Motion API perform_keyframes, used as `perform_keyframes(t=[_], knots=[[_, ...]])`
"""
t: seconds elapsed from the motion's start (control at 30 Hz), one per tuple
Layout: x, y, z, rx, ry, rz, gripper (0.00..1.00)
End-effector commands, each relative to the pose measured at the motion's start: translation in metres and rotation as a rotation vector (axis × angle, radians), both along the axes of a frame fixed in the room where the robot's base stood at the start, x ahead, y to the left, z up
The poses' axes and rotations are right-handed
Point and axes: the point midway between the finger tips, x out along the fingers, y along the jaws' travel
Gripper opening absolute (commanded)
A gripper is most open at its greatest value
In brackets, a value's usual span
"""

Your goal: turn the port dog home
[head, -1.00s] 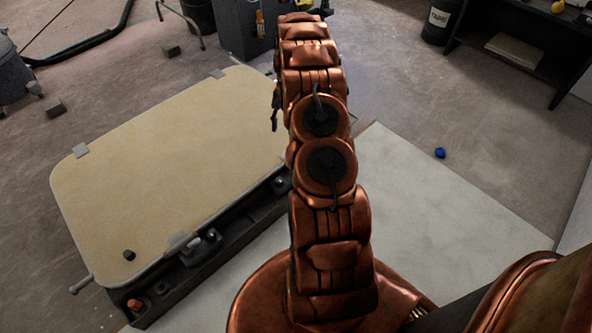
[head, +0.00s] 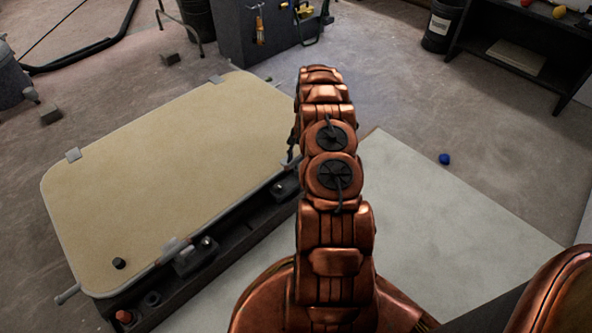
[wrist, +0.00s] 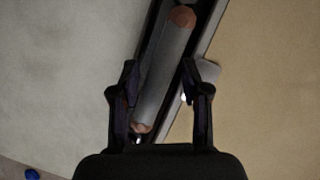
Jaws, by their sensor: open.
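A grey bar with copper-coloured ends (wrist: 168,62) lies along a dark rail in the wrist view; it may be the port dog, but I cannot tell for sure. My gripper (wrist: 159,80) is open, its two dark fingers on either side of the bar in the picture. I cannot tell how far above the bar they are. In the head view my arm hides the gripper and this bar. The tan hatch panel (head: 165,170) lies left of my arm, with a dark rail (head: 232,226) along its near edge. A red-topped fitting (head: 124,317) sits at the rail's lower left end.
A small black knob (head: 119,263) stands on the panel's near left corner. A dark cabinet (head: 275,32) and a black bin (head: 441,25) stand at the back.

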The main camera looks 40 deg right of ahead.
Motion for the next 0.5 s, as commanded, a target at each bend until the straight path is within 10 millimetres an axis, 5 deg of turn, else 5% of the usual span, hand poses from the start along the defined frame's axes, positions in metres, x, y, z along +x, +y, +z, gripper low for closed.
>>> perform_keyframes(t=[0.2,0.5], knots=[[-0.005,0.011,-0.030,0.002,0.002,-0.001,0.46],[-0.006,0.014,-0.036,0.000,0.000,-0.001,0.46]])
